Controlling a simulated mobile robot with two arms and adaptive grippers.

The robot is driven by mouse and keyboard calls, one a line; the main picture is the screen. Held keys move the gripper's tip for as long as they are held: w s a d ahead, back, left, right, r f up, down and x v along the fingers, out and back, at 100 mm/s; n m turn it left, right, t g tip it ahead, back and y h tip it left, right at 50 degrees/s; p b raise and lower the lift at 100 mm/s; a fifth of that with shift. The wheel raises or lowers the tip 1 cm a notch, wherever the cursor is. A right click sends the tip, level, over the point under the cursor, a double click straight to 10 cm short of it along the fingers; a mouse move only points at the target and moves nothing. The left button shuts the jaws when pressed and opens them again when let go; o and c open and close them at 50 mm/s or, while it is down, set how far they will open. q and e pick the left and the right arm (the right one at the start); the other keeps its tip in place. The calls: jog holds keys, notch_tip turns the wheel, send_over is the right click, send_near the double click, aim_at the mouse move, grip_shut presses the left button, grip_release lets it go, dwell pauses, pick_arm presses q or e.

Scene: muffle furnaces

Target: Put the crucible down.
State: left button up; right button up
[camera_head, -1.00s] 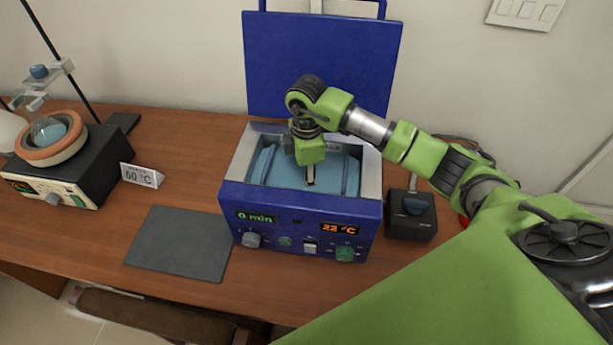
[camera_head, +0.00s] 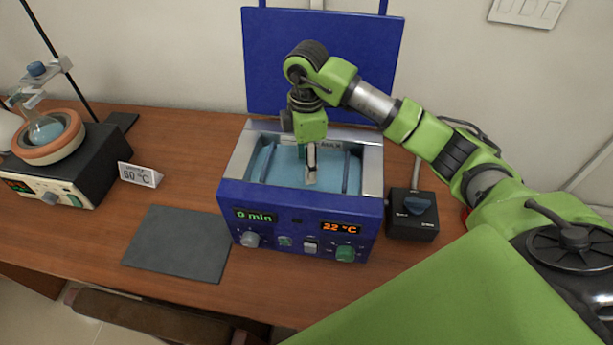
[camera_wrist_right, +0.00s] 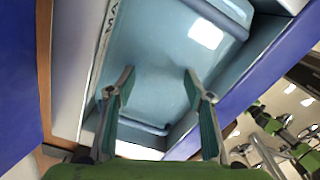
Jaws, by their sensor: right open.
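I can make out no crucible in either view. My right gripper (camera_head: 311,165) points down over the open chamber of a blue box-shaped device (camera_head: 290,205). In the right wrist view the same gripper (camera_wrist_right: 159,75) has its two fingers apart, with nothing between them but the light-blue chamber interior (camera_wrist_right: 150,50). A pale patch (camera_head: 310,178) shows just below the fingertips in the head view; I cannot tell whether it is a reflection. My left gripper is not in view.
The device's blue lid (camera_head: 320,65) stands open behind it. A dark grey mat (camera_head: 178,243) lies bare to the left. A black switch box (camera_head: 412,225) is close on the right. A heater with a flask (camera_head: 45,130) and a "60 °C" sign (camera_head: 140,174) stand further left.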

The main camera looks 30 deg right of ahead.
notch_tip(320, 180, up, 6)
jog(key=shift+r+b, duration=0.2)
jog(key=shift+b, duration=0.2)
jog(key=shift+s+f, duration=0.1)
